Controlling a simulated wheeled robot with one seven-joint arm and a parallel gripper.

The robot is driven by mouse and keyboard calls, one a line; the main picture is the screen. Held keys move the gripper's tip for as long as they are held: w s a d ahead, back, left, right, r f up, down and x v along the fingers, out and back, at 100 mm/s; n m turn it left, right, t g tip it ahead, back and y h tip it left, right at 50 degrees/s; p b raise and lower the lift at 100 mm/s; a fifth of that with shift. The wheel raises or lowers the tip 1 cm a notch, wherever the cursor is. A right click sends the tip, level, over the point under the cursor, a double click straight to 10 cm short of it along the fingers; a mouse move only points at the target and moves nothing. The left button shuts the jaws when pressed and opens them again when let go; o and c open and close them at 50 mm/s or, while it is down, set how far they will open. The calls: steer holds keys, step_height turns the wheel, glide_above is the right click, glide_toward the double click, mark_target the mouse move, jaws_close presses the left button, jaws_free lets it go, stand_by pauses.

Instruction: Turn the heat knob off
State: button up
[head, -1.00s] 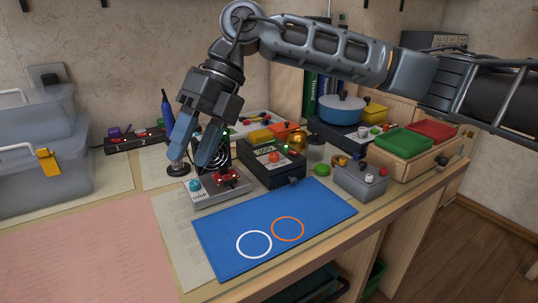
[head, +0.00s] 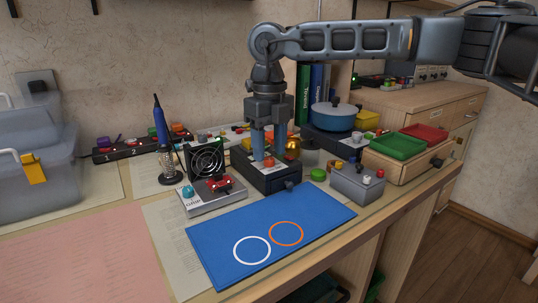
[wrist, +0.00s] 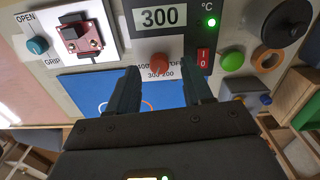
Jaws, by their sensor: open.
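The heat knob is a small red knob (wrist: 160,67) on the dark heater box; labels 400, OFF, 300 and 200 are around it, partly covered. The box (head: 262,183) has a display (wrist: 160,17) reading 300 °C and a lit green lamp (wrist: 211,22). My gripper (head: 269,158) is open, pointing down over the box. In the wrist view, its fingers (wrist: 160,78) stand on either side of the knob, with gaps visible. The knob shows between the fingers in the head view (head: 270,163). I cannot tell the exact fingertip height.
A red switch (wrist: 203,62) is close to the right finger. A grey device (head: 205,202) with a red clamp is to the left, a blue mat (head: 220,245) in front. A fan (head: 206,160), a gold ball (head: 293,148) and a grey box (head: 350,187) stand nearby.

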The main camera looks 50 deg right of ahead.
steer(key=shift+f, duration=0.85)
steer(key=shift+c, duration=0.4)
jaws_close()
